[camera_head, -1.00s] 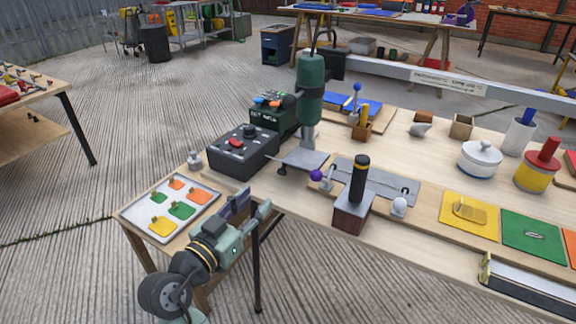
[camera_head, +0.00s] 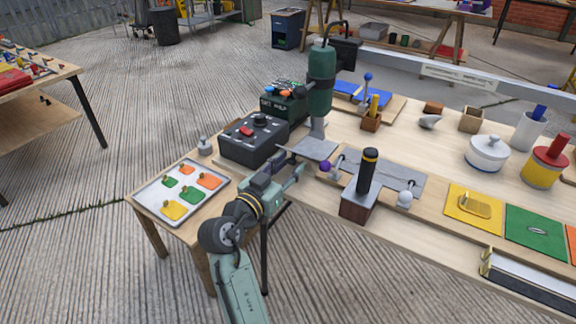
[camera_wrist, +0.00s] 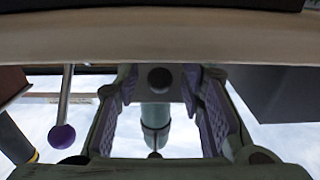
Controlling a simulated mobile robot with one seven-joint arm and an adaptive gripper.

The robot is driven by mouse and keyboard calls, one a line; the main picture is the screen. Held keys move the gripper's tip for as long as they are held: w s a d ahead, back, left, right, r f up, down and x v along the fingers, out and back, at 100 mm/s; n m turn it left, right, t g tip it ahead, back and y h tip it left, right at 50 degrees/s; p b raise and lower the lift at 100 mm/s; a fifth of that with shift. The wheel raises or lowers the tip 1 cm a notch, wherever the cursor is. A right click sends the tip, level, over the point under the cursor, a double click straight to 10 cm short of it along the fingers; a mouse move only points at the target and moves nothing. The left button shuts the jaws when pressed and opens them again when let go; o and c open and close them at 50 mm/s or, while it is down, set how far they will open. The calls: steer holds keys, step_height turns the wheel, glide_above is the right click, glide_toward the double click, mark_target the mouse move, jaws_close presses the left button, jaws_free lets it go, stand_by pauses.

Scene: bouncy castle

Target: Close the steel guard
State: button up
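No part is marked as the steel guard. A flat grey metal plate (camera_head: 398,182) lies on the bench with a thin rod along it, and a purple ball knob (camera_head: 325,166) stands at its left end. The knob also hangs on a steel rod at the left of the wrist view (camera_wrist: 62,136). A second grey plate (camera_head: 315,149) sits below the green upright machine (camera_head: 320,80). I cannot tell which plate is the guard. My gripper (camera_head: 288,166) is at the bench's left front edge, left of the knob. Its purple-padded fingers are apart and empty in the wrist view (camera_wrist: 160,88).
A black control box (camera_head: 252,142) stands just behind my gripper. A wooden block with a black handle (camera_head: 366,172) is to its right. A tray of coloured patches (camera_head: 160,205) sits on a low side table at left. A white pot (camera_head: 487,152) stands farther right.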

jaws_close()
stand_by(0.3)
stand_by(0.5)
